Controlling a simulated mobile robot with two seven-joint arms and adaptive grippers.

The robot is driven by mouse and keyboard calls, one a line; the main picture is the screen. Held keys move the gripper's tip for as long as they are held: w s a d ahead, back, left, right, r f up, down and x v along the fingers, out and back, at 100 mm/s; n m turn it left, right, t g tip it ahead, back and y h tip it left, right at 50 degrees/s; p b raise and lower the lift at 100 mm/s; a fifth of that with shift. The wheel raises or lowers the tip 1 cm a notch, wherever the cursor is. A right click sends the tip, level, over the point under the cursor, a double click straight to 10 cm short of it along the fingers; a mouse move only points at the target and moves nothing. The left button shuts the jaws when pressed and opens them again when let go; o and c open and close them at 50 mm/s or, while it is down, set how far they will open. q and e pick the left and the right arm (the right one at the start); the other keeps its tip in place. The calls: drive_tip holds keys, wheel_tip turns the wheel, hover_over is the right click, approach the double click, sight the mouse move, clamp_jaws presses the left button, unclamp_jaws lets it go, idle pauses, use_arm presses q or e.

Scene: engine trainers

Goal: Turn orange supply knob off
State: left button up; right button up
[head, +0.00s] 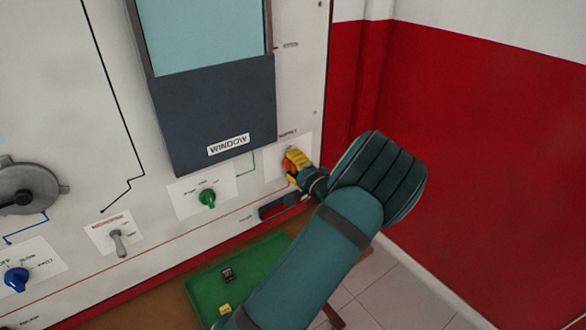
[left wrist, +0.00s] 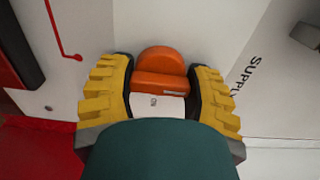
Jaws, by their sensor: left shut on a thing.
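The orange supply knob (head: 287,164) is on the white panel, at the lower right of the window unit, under the printed word SUPPLY. In the left wrist view the knob (left wrist: 160,75) shows its round orange top and raised bar between the fingers. My left gripper (head: 297,160) has yellow ridged fingertips and is shut on the knob. In the left wrist view my gripper (left wrist: 160,90) has one finger on each side of it. Part of the knob is hidden by the fingers in the head view. My right gripper is not in view.
A green knob (head: 207,198), a grey toggle switch (head: 119,243) and a blue knob (head: 16,279) are on the panel to the left. A green tray (head: 200,290) with small items lies below. A red wall (head: 480,150) stands at the right.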

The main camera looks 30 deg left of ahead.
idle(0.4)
use_arm(q)
drive_tip(key=o, duration=1.2)
drive_tip(key=v, duration=1.2)
drive_tip(key=shift+s+d+f, duration=0.1)
